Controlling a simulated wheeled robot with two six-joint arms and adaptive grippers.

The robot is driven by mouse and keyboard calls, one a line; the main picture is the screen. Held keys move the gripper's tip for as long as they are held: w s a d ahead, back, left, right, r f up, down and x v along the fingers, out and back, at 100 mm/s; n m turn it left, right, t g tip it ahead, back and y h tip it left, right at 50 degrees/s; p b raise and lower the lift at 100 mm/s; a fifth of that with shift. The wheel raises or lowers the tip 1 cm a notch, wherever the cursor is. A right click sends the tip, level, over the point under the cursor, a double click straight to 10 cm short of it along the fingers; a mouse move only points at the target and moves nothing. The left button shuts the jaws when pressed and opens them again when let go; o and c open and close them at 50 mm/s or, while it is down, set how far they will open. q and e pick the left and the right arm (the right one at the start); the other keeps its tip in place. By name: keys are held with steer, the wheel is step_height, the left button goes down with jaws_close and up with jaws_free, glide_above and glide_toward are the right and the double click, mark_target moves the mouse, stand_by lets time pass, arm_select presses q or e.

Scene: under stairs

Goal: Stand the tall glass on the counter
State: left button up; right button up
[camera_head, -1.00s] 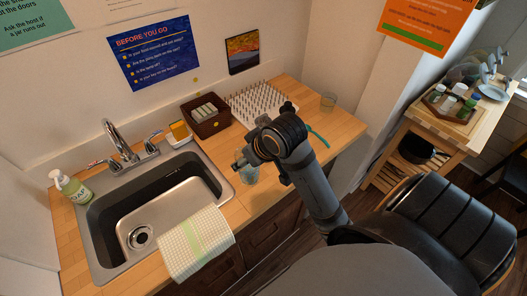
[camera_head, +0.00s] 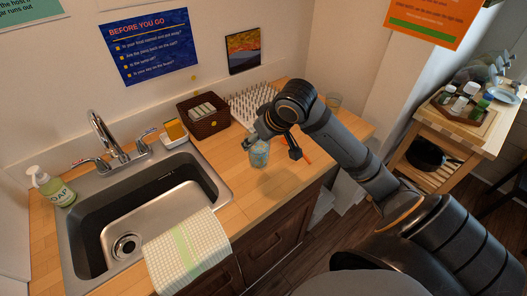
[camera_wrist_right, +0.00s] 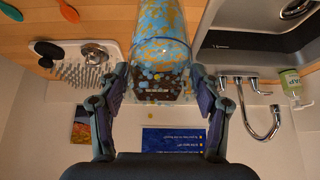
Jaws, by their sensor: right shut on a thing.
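The tall glass, clear with a blue and yellow pattern, shows in the head view (camera_head: 259,156) and large in the wrist view (camera_wrist_right: 161,35). My right gripper (camera_head: 254,139) is shut on it, one finger on each side, as the wrist view (camera_wrist_right: 160,78) also shows. In the head view the glass looks roughly upright over the wooden counter (camera_head: 238,200), right of the sink. I cannot tell whether its base touches the wood. The gripper hides its upper part. My left gripper is not in view.
The sink (camera_head: 170,210) is to the left, with a checked towel (camera_head: 187,250) over its front edge. A dark basket (camera_head: 205,124) and a pegged drying rack (camera_head: 243,101) stand behind. Bare wood lies in front of the held glass.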

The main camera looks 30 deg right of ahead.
steer(key=w+d+f, duration=0.3)
steer(key=d+f, duration=0.1)
steer(key=f, duration=0.5)
steer(key=shift+w+p, duration=0.4)
steer(key=shift+d+f, duration=0.1)
steer(key=shift+f, duration=0.05)
steer(key=o, duration=1.8)
steer(key=shift+f, duration=0.1)
steer(key=shift+c, duration=0.2)
